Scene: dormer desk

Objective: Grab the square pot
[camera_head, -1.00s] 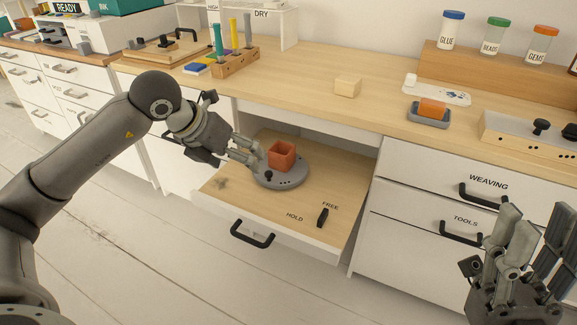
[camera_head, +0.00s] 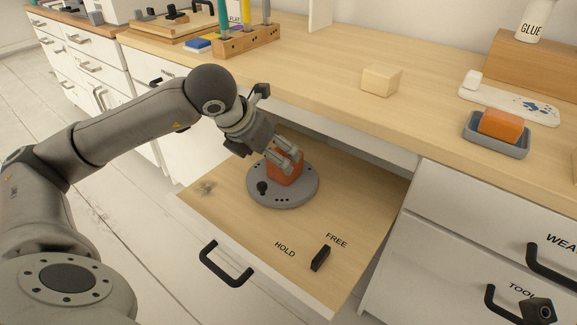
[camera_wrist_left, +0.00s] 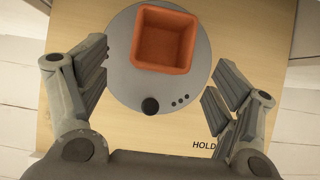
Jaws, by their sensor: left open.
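The square pot is a small orange-brown open box. It stands on a round grey turntable (camera_head: 283,190) in the pulled-out drawer. In the head view the left gripper (camera_head: 284,160) is at the pot (camera_head: 287,173) and partly covers it. In the left wrist view the pot (camera_wrist_left: 164,40) shows its hollow inside, ahead of and between the two spread fingers of the left gripper (camera_wrist_left: 155,90). The left gripper is open and its pads do not touch the pot there. Only a small dark piece at the lower right of the head view may be my right arm; the right gripper's fingers are out of view.
The drawer floor (camera_head: 225,210) bears a black lever (camera_head: 320,258) between HOLD and FREE labels. The desk top overhangs behind the drawer. On it are a wooden block (camera_head: 381,80), an orange bar in a grey dish (camera_head: 497,142) and a wooden tool holder (camera_head: 248,42).

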